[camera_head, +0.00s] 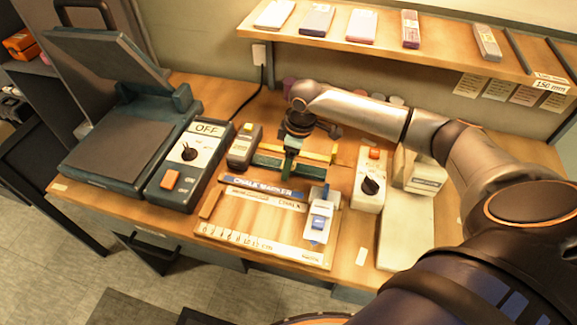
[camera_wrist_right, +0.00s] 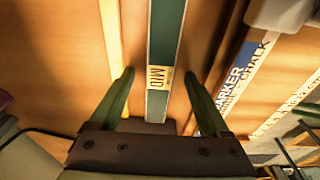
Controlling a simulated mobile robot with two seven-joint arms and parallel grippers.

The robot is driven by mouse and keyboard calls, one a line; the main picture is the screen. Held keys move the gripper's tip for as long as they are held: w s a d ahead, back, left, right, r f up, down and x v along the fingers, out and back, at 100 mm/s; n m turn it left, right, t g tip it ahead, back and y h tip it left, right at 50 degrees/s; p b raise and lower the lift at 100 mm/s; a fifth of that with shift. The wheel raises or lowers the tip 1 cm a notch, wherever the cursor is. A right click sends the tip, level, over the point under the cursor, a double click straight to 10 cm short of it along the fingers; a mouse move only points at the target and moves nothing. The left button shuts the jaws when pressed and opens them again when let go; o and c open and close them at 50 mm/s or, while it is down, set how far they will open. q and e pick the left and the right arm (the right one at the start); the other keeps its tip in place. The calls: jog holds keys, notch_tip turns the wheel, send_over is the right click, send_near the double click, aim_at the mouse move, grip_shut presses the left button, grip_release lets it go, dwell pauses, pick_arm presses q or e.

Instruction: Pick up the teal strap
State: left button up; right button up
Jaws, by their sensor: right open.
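The teal strap (camera_head: 267,162) lies flat on the wooden bench behind the chalk marker board, running left to right. In the right wrist view the strap (camera_wrist_right: 164,35) runs away from me, with a yellow "MID" label (camera_wrist_right: 159,78) across it. My right gripper (camera_head: 290,166) is above the middle of the strap, pointing down and partly hiding it. In the wrist view my right gripper (camera_wrist_right: 159,76) is open, with one dark green finger on each side of the strap at the label. I see a gap on both sides. My left gripper is not in view.
A board (camera_head: 250,215) labelled "CHALK MARKER" lies in front. A grey box (camera_head: 243,146) stands left of the strap, a white box with a black knob (camera_head: 369,180) to the right. A heat press (camera_head: 115,150) and its OFF switch box (camera_head: 190,165) stand left. A shelf (camera_head: 440,60) hangs above.

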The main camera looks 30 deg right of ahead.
jog(key=shift+f, duration=0.1)
jog(key=shift+c, duration=0.2)
grip_shut()
dwell(0.4)
